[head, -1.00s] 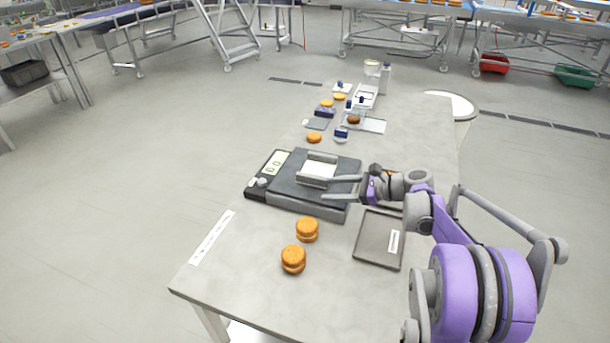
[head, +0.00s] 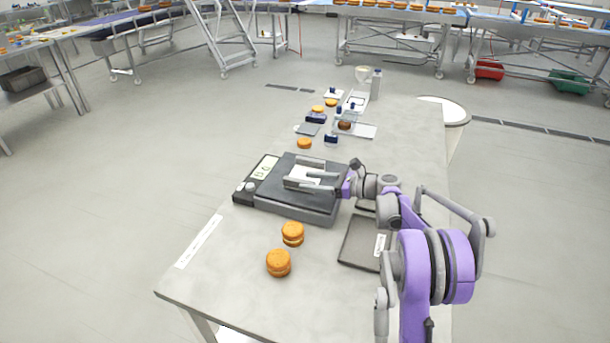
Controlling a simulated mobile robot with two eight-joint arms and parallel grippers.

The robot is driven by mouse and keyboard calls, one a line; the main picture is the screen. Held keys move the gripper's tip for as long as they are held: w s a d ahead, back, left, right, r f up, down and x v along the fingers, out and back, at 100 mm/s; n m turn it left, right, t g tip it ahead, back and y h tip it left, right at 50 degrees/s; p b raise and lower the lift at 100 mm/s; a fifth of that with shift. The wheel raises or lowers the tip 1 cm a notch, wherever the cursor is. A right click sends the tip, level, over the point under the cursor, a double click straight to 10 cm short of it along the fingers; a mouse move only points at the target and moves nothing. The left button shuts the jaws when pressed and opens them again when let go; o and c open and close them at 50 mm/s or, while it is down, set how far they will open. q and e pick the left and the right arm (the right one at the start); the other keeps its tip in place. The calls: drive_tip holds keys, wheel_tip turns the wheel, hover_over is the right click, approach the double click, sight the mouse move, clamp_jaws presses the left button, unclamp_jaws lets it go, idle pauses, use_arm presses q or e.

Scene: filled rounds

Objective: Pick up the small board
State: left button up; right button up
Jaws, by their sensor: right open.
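A small pale square board (head: 301,172) with a grey bar along its far side lies on the dark top of a scale (head: 327,206). My right gripper (head: 306,181) comes in from the right, low over the scale. Its two fingers are apart and reach over or beside the board, hiding part of it. I cannot tell whether they touch it. My left gripper is not in view.
Two orange round stacks (head: 279,263) (head: 292,233) stand in front of the scale. A dark flat tray (head: 362,246) with a white label lies to the right, partly behind my arm. Several small items and a bottle (head: 376,84) fill the table's far end.

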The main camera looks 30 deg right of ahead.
drive_tip(key=x, duration=0.4)
drive_tip(key=shift+w+a+f, duration=0.15)
drive_tip(key=shift+f, duration=0.1)
clamp_jaws()
